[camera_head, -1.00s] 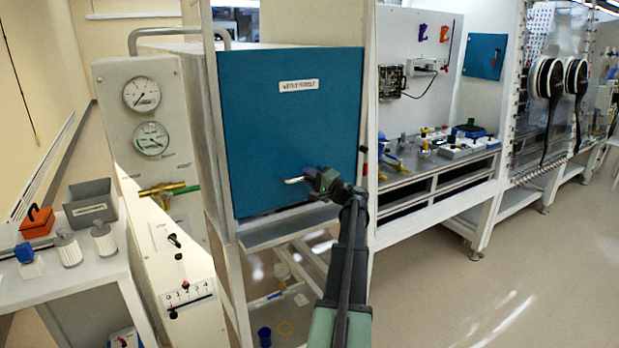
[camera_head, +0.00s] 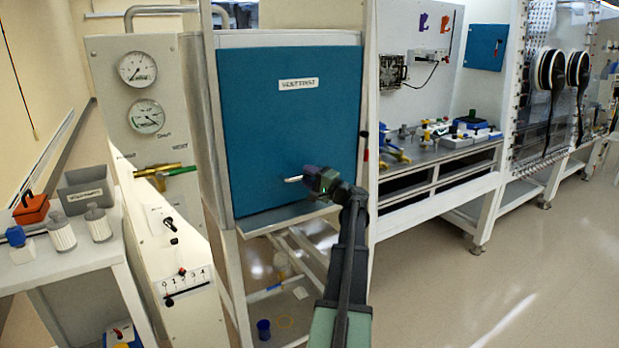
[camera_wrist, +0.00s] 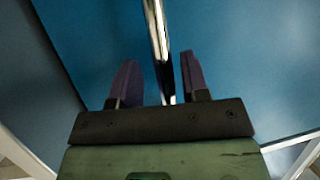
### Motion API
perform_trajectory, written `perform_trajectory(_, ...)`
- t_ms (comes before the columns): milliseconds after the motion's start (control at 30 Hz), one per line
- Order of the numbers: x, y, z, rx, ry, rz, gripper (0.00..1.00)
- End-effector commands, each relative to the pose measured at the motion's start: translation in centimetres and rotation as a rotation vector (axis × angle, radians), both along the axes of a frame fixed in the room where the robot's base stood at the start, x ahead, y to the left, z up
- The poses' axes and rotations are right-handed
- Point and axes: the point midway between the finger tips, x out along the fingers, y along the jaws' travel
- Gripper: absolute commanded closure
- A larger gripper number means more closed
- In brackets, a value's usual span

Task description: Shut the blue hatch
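The blue hatch (camera_head: 265,130) is a flat panel with a white label reading "VENT FIRST", on the front of a pale cabinet left of centre. Whether it stands slightly ajar cannot be told. Its metal handle (camera_head: 292,179) shows low on the panel, just left of my gripper (camera_head: 318,181). In the wrist view the handle is a shiny bar (camera_wrist: 158,40) running between the two purple fingers of my gripper (camera_wrist: 160,82). The fingers are spread, with a gap on each side of the bar. Blue panel (camera_wrist: 240,60) fills most of that view.
A grey panel (camera_head: 120,95) with two gauges and a brass-and-green valve (camera_head: 165,172) stands left of the hatch. A side table (camera_head: 60,268) holds an orange box and grey containers. A bench (camera_head: 440,165) with fittings stands to the right. The floor (camera_head: 480,290) at right is clear.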

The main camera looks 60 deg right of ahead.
Motion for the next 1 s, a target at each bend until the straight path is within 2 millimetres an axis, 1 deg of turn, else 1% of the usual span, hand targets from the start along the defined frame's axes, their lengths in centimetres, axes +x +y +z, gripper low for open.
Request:
perform_trajectory(167, -0.2, 0.0, 0.0, 0.0, -0.001, -0.001, 0.58)
perform_trajectory(267, -1.4, 0.1, -0.3, 0.0, -0.001, -0.003, 0.58)
perform_trajectory(367, -3.6, 0.3, -0.8, 0.0, -0.001, -0.003, 0.58)
perform_trajectory(500, -7.2, 0.6, -1.4, 0.0, -0.001, -0.004, 0.58)
perform_trajectory(633, -9.6, 0.8, -1.8, 0.0, -0.001, -0.002, 0.58)
perform_trajectory(767, -10.6, 0.8, -1.9, 0.0, 0.0, -0.002, 0.58)
perform_trajectory(1000, -10.7, 0.8, -1.8, 0.0, 0.0, -0.001, 0.58)
